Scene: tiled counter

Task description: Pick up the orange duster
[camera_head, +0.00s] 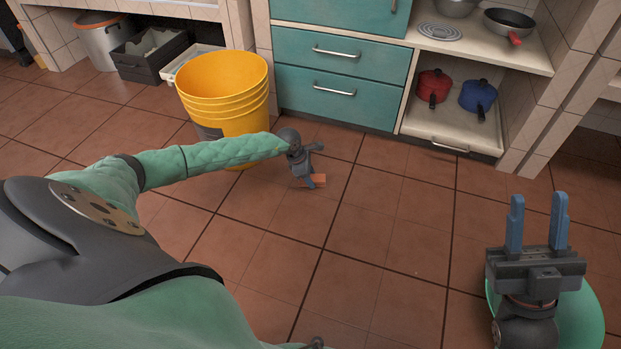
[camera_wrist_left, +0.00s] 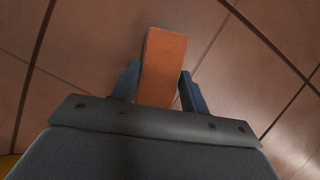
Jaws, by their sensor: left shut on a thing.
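The orange duster (camera_wrist_left: 163,62) is a flat orange block between the two blue fingers of my left gripper (camera_wrist_left: 160,88) in the left wrist view. The left gripper is shut on the duster. I cannot tell whether the duster touches the floor. My right gripper (camera_head: 538,223) is at the lower right with its two blue fingers apart and nothing between them.
A yellow bucket (camera_head: 228,98) stands on the floor behind my left arm. Teal drawers (camera_head: 335,85) and a low shelf with a red pot (camera_head: 433,87) and a blue pot (camera_head: 478,97) line the back. The tiled floor (camera_head: 400,215) between the grippers is clear.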

